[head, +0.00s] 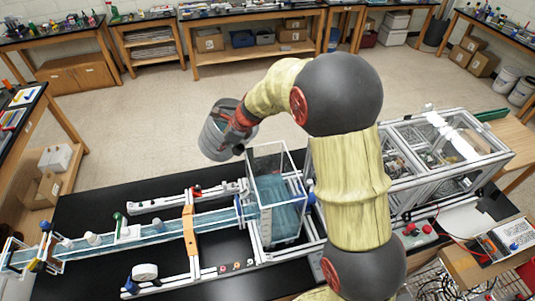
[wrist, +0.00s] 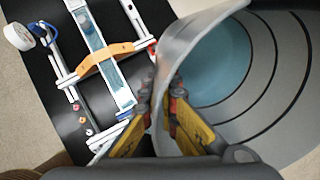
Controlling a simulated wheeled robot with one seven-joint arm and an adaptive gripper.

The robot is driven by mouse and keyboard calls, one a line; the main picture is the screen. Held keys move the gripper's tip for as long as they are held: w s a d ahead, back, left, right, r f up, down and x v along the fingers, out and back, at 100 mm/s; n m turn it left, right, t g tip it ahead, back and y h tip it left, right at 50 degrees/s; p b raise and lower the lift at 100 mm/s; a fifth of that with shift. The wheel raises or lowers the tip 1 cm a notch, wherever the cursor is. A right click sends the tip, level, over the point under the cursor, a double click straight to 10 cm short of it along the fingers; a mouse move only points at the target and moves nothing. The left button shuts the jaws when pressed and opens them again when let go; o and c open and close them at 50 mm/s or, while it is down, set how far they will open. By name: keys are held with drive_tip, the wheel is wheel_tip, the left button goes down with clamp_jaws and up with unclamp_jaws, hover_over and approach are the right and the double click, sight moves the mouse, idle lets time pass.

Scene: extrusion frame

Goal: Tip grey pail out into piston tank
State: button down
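The grey pail (head: 213,141) hangs in the air behind and left of the piston tank, above the floor past the bench's back edge. It looks slightly tilted. In the wrist view the pail (wrist: 285,125) fills the right side, with blue liquid (wrist: 215,70) inside. My gripper (head: 236,128) is shut on the pail's wall near the rim; its yellow fingers (wrist: 168,118) show in the wrist view. The piston tank (head: 283,220) is a clear, open-topped box on the black bench, with blue water in its lower part. The pail is apart from the tank.
A long water channel (head: 160,228) runs left from the tank, with an orange bridge piece (head: 190,230) across it. A metal-framed clear enclosure (head: 440,145) stands right of the tank, partly behind my arm. The floor (head: 150,120) behind the bench is clear.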

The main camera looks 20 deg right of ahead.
drive_tip(key=shift+s+d+r+t+y, duration=0.15)
drive_tip(key=shift+d+r+t+y, duration=0.15)
drive_tip(key=shift+d+t+y, duration=0.15)
drive_tip(key=shift+s+d+y, duration=0.1)
drive_tip(key=shift+d+y, duration=0.1)
drive_tip(key=shift+y, duration=0.25)
drive_tip(key=shift+d+f+t+y+b, duration=0.1)
drive_tip(key=shift+f+t+y+b, duration=0.2)
drive_tip(key=shift+b, duration=0.25)
drive_tip(key=f+b, duration=0.1)
drive_tip(key=b, duration=0.3)
drive_tip(key=shift+f+t+y, duration=0.35)
drive_tip(key=shift+f+y, duration=0.05)
drive_tip(key=shift+s+r+b, duration=0.1)
drive_tip(key=shift+r+b, duration=0.15)
drive_tip(key=shift+b, duration=0.15)
drive_tip(key=shift+r+y+b, duration=0.3)
drive_tip(key=shift+y+b, duration=0.2)
drive_tip(key=shift+b, duration=0.05)
drive_tip(key=shift+d+r+t+b, duration=0.15)
drive_tip(key=shift+t+b, duration=0.15)
drive_tip(key=shift+b, duration=0.45)
drive_tip(key=shift+s+d+t+y+b, duration=0.15)
drive_tip(key=shift+y+b, duration=0.15)
drive_tip(key=shift+b, duration=0.4)
drive_tip(key=shift+a+t+y+b, duration=0.15)
drive_tip(key=shift+y+b, duration=0.15)
drive_tip(key=shift+b, duration=0.35)
